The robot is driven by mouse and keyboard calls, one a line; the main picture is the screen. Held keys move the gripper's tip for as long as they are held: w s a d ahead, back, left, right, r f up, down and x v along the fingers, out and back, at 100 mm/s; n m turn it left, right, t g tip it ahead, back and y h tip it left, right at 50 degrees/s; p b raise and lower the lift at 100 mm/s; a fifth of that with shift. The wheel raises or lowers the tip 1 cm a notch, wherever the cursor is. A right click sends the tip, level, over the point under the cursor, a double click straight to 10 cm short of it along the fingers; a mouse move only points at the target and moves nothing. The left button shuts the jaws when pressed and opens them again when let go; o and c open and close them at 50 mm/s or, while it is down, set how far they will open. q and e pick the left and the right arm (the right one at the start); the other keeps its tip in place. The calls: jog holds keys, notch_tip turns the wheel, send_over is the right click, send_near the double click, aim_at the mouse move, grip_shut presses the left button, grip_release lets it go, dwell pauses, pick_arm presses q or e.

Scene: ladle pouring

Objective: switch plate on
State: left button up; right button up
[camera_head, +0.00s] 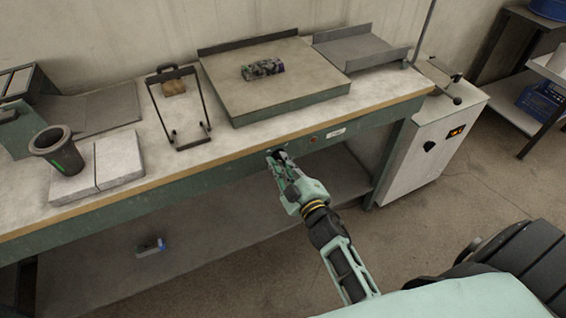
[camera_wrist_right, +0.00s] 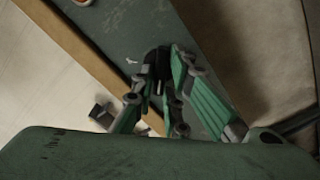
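The plate (camera_head: 270,82) is a wide beige-grey square slab on a green base, on the workbench. A small dark knob on the green front edge of the bench shows in the right wrist view (camera_wrist_right: 158,62). In the head view my gripper mostly hides it. My right gripper (camera_head: 279,158) reaches up to the bench front at this knob. In the right wrist view its green fingers (camera_wrist_right: 164,82) are close together on either side of the knob, seemingly shut on it. A small red button (camera_head: 312,139) and a white label (camera_head: 336,132) are to the right. My left gripper is out of view.
A small dark patterned block (camera_head: 263,70) lies on the plate. A dark frame (camera_head: 181,110), a dark cup (camera_head: 56,150) on pale slabs (camera_head: 118,160) and a grey tray (camera_head: 358,50) share the bench. A white cabinet (camera_head: 430,145) stands right. Floor in front is clear.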

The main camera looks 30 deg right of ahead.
grip_shut()
jog(key=shift+d+m+p, duration=0.15)
jog(key=shift+m+p, duration=0.75)
jog(key=shift+m, duration=2.05)
jog(key=shift+d+m+p, duration=0.15)
jog(key=shift+m+p, duration=0.75)
jog(key=shift+m, duration=2.1)
jog(key=shift+d+m+p, duration=0.15)
jog(key=shift+m+p, duration=0.75)
jog(key=shift+m, duration=2.05)
jog(key=o, duration=0.5)
grip_release()
jog(key=shift+o, duration=0.2)
